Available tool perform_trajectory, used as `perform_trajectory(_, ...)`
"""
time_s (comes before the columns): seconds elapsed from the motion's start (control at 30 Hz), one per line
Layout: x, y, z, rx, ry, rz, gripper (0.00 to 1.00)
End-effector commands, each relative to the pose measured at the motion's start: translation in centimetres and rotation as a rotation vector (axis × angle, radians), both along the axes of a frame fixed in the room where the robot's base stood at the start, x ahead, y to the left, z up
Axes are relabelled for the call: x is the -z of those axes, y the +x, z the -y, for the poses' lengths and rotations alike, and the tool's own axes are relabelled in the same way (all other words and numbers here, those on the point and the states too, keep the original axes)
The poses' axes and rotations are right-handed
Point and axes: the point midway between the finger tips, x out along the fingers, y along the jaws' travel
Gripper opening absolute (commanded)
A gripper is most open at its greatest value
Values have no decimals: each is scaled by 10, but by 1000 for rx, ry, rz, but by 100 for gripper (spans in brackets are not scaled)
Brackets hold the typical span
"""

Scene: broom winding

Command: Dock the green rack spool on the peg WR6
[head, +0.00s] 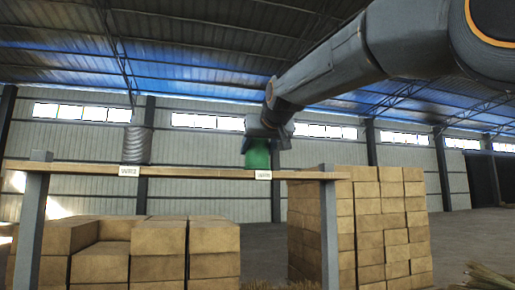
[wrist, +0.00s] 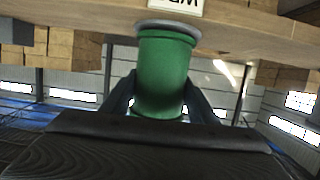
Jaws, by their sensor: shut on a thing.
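The green spool (head: 257,155) stands upright at the right part of the wooden shelf board (head: 200,172), under my gripper (head: 266,136). In the wrist view the green spool (wrist: 165,70) sits between the two dark fingers of my gripper (wrist: 162,95), which are shut on it. Its flanged end is against or very close to a grey round disc (wrist: 168,27) at the board; I cannot tell whether they touch. A white label (head: 263,174) is on the board edge below the spool; its text is too small to read surely. Any peg inside the spool is hidden.
A grey ribbed spool (head: 137,145) stands on the board at the left, above another label (head: 130,171). Grey posts (head: 329,235) hold the board. Stacked cardboard-coloured boxes (head: 385,225) stand behind and below. The board between the two spools is clear.

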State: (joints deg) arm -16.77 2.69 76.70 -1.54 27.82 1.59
Motion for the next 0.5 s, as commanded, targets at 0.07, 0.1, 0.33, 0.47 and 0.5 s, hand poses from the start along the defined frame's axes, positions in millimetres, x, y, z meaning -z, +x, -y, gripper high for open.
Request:
perform_trajectory(0.07, 1, 0, 0, 0, 1, 2, 20)
perform_trajectory(0.1, 1, 0, 0, 0, 1, 2, 20)
perform_trajectory(0.33, 3, 0, 0, 0, 1, 2, 20)
perform_trajectory(0.47, 4, 0, 0, 0, 0, 0, 69)
perform_trajectory(0.5, 4, 0, 0, 0, 0, 0, 73)
